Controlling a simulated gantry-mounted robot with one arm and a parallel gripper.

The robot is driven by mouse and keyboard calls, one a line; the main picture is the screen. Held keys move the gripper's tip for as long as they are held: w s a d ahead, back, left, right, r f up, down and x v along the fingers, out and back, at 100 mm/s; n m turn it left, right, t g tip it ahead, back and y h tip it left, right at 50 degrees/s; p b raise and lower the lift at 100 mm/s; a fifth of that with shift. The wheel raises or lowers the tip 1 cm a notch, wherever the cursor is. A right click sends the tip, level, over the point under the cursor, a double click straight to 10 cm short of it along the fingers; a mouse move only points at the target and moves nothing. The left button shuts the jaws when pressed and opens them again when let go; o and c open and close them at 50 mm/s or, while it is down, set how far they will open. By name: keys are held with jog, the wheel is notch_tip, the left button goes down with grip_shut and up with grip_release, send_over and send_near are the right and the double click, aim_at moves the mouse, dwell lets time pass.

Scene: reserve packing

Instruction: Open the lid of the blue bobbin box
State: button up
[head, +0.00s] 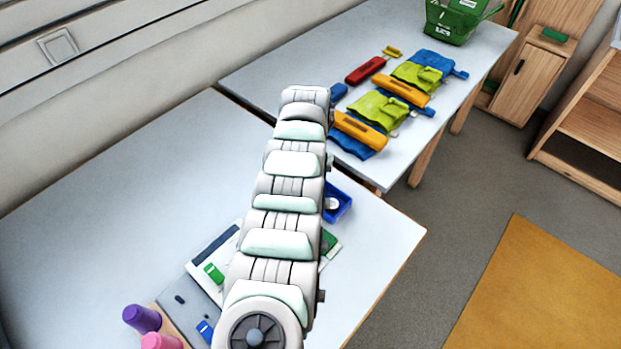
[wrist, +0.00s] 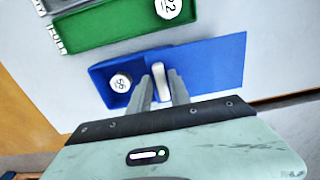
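The blue bobbin box (wrist: 98,75) shows in the wrist view with its left part uncovered. A white round bobbin (wrist: 121,83) with dark marks lies in that part. The flat blue lid (wrist: 215,62) covers the right part and reaches well to the right. A white upright handle (wrist: 159,78) stands near the lid's left edge. My gripper (wrist: 161,83) has one finger on each side of the handle, seemingly closed on it; contact is hard to see. In the head view the blue box (head: 344,201) is partly hidden by my arm, which also hides my gripper.
A green box (wrist: 130,24) with a white round bobbin (wrist: 168,8) lies just beyond the blue box, with a grey box (wrist: 60,5) past it. A purple cone (head: 142,318) and pink cone (head: 161,341) stand at the front left. The left white tabletop (head: 90,210) is largely clear.

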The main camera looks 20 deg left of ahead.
jog(key=shift+o, duration=1.1)
jog(key=shift+r, duration=0.1)
notch_tip(320, 180, up, 11)
jog(key=p, duration=0.2)
jog(key=shift+f+p, duration=0.2)
jog(key=shift+p, duration=0.15)
jog(key=shift+r, duration=0.1)
